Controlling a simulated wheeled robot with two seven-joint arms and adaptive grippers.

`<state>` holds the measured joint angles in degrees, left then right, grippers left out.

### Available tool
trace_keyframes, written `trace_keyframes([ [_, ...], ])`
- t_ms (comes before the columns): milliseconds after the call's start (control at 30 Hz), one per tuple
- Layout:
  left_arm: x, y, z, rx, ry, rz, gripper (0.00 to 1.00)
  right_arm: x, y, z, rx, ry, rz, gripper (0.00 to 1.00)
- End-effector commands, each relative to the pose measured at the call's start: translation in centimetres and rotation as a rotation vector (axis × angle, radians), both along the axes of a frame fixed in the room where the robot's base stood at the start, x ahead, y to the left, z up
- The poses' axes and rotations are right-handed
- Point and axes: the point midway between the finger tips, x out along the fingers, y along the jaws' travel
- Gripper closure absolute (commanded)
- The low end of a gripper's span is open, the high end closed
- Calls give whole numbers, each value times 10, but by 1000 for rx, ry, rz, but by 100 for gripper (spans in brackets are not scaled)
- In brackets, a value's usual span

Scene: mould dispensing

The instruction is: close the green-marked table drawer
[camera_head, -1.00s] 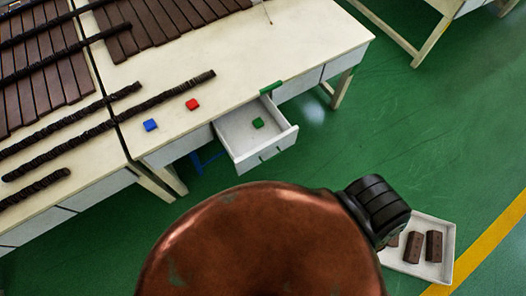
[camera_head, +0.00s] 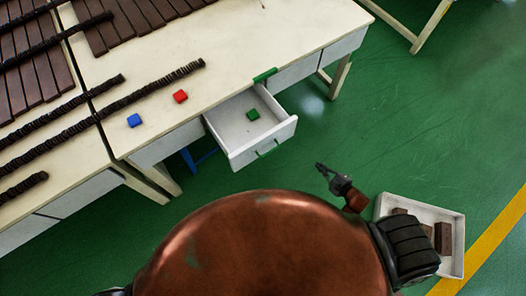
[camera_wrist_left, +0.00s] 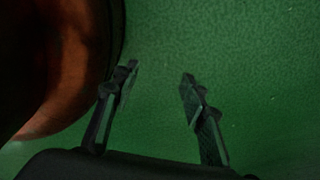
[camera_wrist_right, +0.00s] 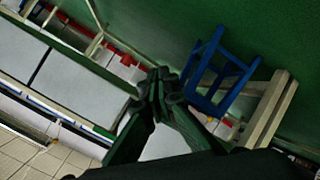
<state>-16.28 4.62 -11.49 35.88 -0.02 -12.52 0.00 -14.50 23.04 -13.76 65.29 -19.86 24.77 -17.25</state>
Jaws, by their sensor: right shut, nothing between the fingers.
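The table drawer (camera_head: 240,158) is pulled out from the table front, with a green block (camera_head: 253,114) inside. A green mark (camera_head: 265,75) sits on the table edge just above it, and its handle (camera_head: 268,148) looks green. My right gripper (camera_head: 322,169) is in front and to the right of the drawer, apart from it, above the floor. Its fingers are shut and empty, meeting in the right wrist view (camera_wrist_right: 160,78). My left gripper (camera_wrist_left: 158,74) is open and empty over green floor in the left wrist view; the head view does not show its fingers.
A red block (camera_head: 180,97) and a blue block (camera_head: 134,120) lie on the white table (camera_head: 225,60) among dark brown bars. A white tray (camera_head: 455,215) with brown bars is at the right. A blue stool (camera_wrist_right: 205,85) stands under the table. Green floor around the drawer front is clear.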

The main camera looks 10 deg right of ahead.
Motion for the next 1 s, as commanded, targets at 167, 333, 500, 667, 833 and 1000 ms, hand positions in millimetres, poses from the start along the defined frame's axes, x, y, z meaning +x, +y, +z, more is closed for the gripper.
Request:
trace_keyframes([
  [167, -58, 0, -60, 2, 82, 10, 60, 37, 90, 110, -150, -466, 533, 100],
  [333, -74, 1, -79, 2, 107, 10, 60, 7, 149, 169, -206, -722, 842, 100],
  [500, -63, 0, -84, 1, 94, 8, 60, -8, 170, 189, -218, -810, 946, 100],
  [667, -46, -1, -85, -2, 71, 4, 60, 0, 188, 192, -217, -816, 946, 100],
  [833, -48, -1, -89, -1, 74, 4, 60, 15, 219, 191, -216, -815, 944, 100],
  [1000, -59, 0, -92, 0, 91, 6, 60, 30, 251, 190, -216, -813, 943, 100],
])
